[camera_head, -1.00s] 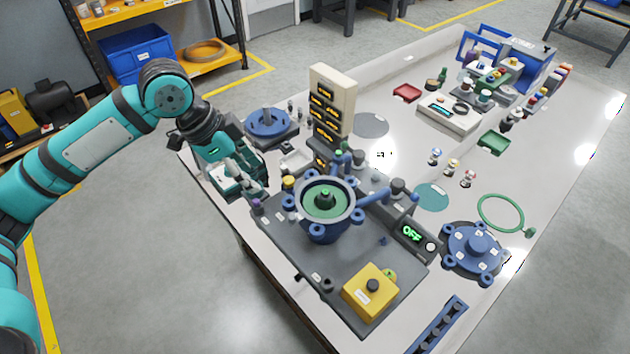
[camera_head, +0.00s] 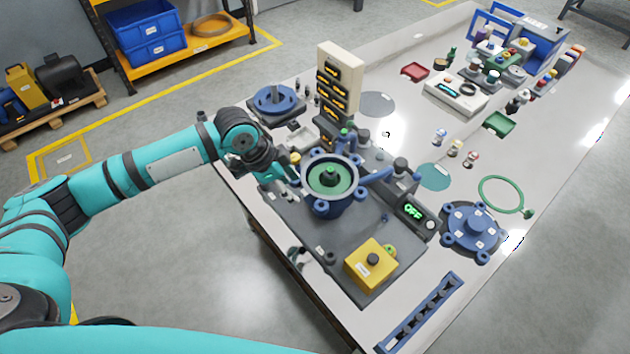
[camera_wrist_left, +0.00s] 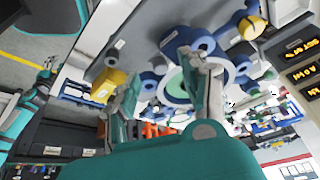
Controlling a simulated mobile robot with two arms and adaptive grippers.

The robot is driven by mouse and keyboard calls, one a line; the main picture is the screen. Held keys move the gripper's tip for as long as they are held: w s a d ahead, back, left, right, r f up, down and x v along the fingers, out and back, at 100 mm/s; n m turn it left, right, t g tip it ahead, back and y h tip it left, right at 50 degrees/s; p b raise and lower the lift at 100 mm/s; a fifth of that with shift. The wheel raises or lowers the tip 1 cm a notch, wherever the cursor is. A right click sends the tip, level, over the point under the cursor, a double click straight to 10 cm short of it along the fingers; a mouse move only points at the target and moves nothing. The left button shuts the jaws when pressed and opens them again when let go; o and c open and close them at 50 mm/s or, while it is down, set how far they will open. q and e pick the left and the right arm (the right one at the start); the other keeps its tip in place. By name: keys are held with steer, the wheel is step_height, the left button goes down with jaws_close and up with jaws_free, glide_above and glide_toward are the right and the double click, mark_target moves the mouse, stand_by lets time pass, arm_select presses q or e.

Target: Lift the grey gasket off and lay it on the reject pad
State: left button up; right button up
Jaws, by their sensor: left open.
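A blue lugged housing (camera_head: 329,204) stands on the dark fixture plate, with a light grey ring (camera_head: 352,190) around its top and green inside. The ring looks like the grey gasket, though I cannot tell it surely from the housing's rim. It also shows in the left wrist view (camera_wrist_left: 230,72). My left gripper (camera_head: 290,170) is at the housing's left side, its fingers partly hidden in the head view. In the left wrist view my left gripper (camera_wrist_left: 167,75) has its fingers apart, with nothing seen held. A grey disc (camera_head: 377,104) and a teal disc (camera_head: 434,177) lie on the table; I cannot tell which is the reject pad.
A tall display tower (camera_head: 340,85) stands behind the housing. A yellow button box (camera_head: 370,264) is in front. A blue lugged cover (camera_head: 470,232) and a green ring (camera_head: 500,194) lie to the right.

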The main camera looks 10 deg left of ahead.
mark_target(302, 194)
arm_select(q)
steer(key=shift+x, duration=1.1)
steer(key=shift+w+d+f, duration=0.1)
steer(key=shift+d+f, duration=0.05)
steer(key=shift+f, duration=0.15)
steer(key=shift+c, duration=0.7)
steer(key=shift+r, duration=0.1)
jaws_close()
arm_select(e)
steer(key=shift+s+d+r, duration=0.4)
steer(key=shift+s, duration=0.15)
